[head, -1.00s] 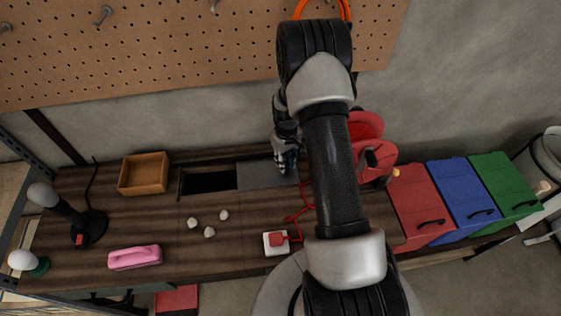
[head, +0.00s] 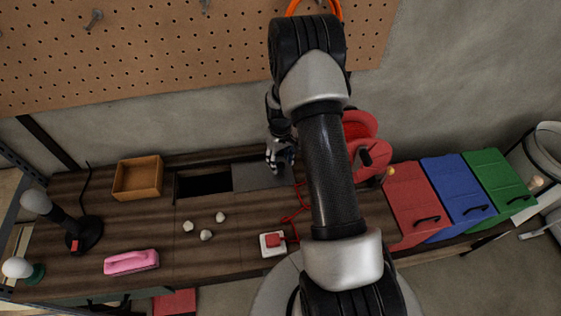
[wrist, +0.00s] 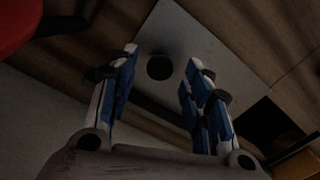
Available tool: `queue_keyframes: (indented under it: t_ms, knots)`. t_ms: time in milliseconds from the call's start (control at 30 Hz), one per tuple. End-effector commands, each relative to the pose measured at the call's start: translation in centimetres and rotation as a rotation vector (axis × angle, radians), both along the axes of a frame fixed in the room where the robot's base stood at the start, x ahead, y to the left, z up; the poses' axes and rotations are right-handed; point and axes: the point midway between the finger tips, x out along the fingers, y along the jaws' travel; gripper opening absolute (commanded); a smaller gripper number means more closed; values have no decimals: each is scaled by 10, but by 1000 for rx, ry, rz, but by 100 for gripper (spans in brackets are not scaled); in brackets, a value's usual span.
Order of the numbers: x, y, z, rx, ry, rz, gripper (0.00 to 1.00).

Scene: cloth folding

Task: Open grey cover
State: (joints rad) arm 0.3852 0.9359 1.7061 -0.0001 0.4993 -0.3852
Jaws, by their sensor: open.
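The grey cover (head: 254,180) is a flat panel set in the wooden workbench, to the right of a dark rectangular opening (head: 205,185). The wrist view shows the grey cover (wrist: 190,35) with a round dark spot (wrist: 160,68) on it. My gripper (head: 279,168) is over the right part of the cover. In the wrist view my gripper (wrist: 163,62) is open, its two blue-padded fingers on either side of the dark spot, nothing between them. Whether the fingertips touch the cover cannot be told. The cover's right end is partly hidden by my arm in the head view.
An orange wooden box (head: 138,178) stands left of the opening. Small white lumps (head: 206,235) lie in front of it. A red object (head: 360,145) stands right of my gripper. Red, blue and green bins (head: 455,190) line the right. A pegboard (head: 180,50) hangs behind.

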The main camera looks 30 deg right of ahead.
Motion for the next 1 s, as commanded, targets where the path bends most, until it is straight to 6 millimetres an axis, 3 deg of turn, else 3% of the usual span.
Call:
queue_keyframes:
  t_ms: [300, 500, 700, 1000]
  knots:
    - [1, 0, 68, -2, -4, 0, 45]
    - [0, 0, 98, -1, -1, 0, 45]
    - [0, 0, 108, 0, 0, 0, 45]
    - [0, 0, 108, 0, 1, 0, 45]
